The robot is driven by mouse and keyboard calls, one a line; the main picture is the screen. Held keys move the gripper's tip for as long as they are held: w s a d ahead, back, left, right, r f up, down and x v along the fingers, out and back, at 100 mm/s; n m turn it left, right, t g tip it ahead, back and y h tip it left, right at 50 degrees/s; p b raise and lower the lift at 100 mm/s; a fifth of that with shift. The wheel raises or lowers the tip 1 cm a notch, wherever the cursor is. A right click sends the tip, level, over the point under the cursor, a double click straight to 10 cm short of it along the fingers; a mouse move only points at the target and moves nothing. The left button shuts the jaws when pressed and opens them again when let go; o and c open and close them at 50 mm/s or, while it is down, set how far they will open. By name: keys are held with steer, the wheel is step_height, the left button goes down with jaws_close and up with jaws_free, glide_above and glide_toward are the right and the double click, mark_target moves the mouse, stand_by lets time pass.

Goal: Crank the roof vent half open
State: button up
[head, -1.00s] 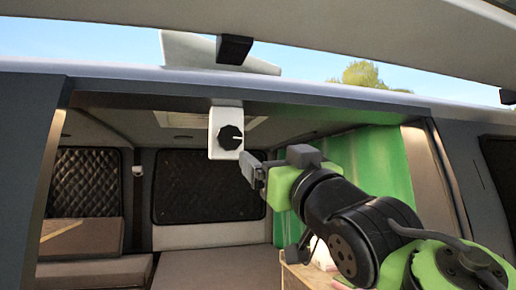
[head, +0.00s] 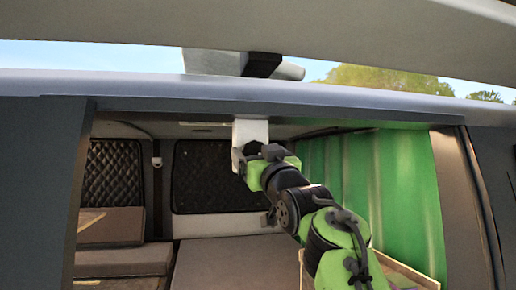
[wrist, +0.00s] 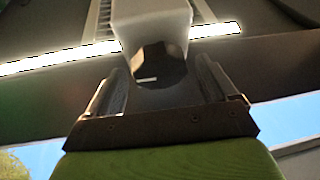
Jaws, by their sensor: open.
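A white control box (head: 250,131) hangs under the top edge of the van's rear opening. Its dark faceted knob (wrist: 158,64) shows in the wrist view, with a short pale mark lying about level. My gripper (head: 241,160) is at the box's lower part in the head view and hides most of the knob there. In the wrist view my gripper (wrist: 158,86) is open, with one finger on each side of the knob and gaps showing. I cannot tell how deep the knob sits between them. A pale panel (head: 212,62), possibly the vent lid, shows above the roof edge.
The raised tailgate (head: 400,35) spans the top, with a dark block (head: 262,65) below it. A green curtain (head: 370,185) hangs right of my arm. Inside are a brown bed cushion (head: 225,262) and a quilted dark panel (head: 205,180). A bright strip (wrist: 60,60) crosses behind the box.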

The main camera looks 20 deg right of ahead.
steer(key=shift+s, duration=0.1)
steer(key=shift+c, duration=0.2)
steer(key=shift+f, duration=0.1)
steer(key=c, duration=1)
steer(key=shift+a+m, duration=0.1)
steer(key=shift+m, duration=0.3)
steer(key=shift+a+m+g+h, duration=0.1)
steer(key=shift+m+g+h, duration=0.1)
steer(key=shift+m+h, duration=1.15)
steer(key=shift+m+g+h, duration=0.2)
steer(key=shift+m+h, duration=0.3)
steer(key=shift+m, duration=1.6)
steer(key=shift+a+m+g+h, duration=0.1)
steer(key=shift+m+g+h, duration=0.1)
steer(key=shift+m+h, duration=1.15)
steer(key=shift+m, duration=0.6)
steer(key=o, duration=1)
